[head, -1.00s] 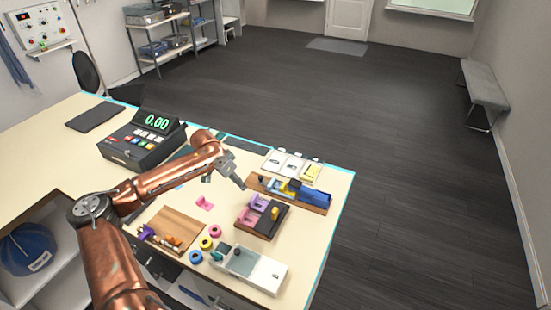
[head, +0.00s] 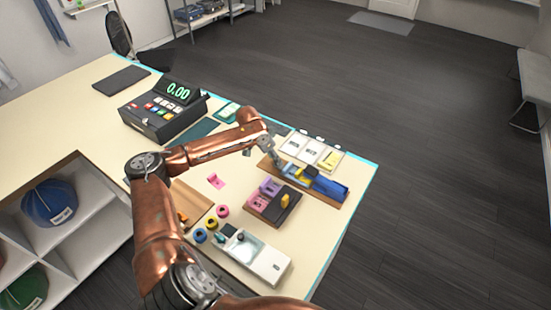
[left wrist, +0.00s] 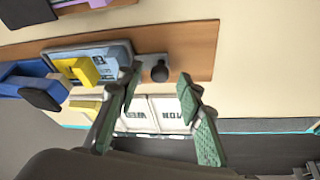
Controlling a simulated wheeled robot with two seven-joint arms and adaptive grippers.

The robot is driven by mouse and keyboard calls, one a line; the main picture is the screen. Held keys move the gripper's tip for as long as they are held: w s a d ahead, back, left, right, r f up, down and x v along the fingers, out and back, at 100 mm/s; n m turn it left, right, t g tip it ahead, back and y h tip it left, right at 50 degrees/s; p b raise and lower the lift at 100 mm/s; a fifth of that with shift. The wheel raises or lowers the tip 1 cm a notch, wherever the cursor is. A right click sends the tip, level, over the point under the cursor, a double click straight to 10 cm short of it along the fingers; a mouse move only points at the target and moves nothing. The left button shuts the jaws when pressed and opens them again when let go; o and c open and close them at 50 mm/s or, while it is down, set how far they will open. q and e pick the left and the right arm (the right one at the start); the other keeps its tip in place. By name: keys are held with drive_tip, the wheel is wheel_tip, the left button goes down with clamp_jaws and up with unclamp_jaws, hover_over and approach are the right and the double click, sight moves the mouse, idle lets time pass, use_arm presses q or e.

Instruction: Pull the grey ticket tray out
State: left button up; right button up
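The grey ticket tray (left wrist: 118,50) lies on a wooden board (left wrist: 195,50) in the left wrist view, with a pale blue ticket and a yellow piece on it. A dark round knob (left wrist: 160,72) stands at its right end. In the head view the wooden board (head: 335,203) is at the counter's far right, and my arm partly covers the tray's end. My left gripper (head: 277,168) is over that end. In the left wrist view my left gripper (left wrist: 157,90) is open, its green fingers either side of the knob with gaps showing. My right gripper is not seen.
A blue block (head: 330,188) sits on the board's right end. White cards (head: 295,144) lie behind it. A dark tray with purple and pink pieces (head: 262,203) and a white box (head: 268,263) stand in front. A cash register (head: 160,118) is at left.

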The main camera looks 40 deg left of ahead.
use_arm(q)
drive_tip(key=shift+w+f, duration=0.1)
drive_tip(key=shift+f, duration=0.15)
drive_tip(key=shift+c, duration=0.6)
clamp_jaws()
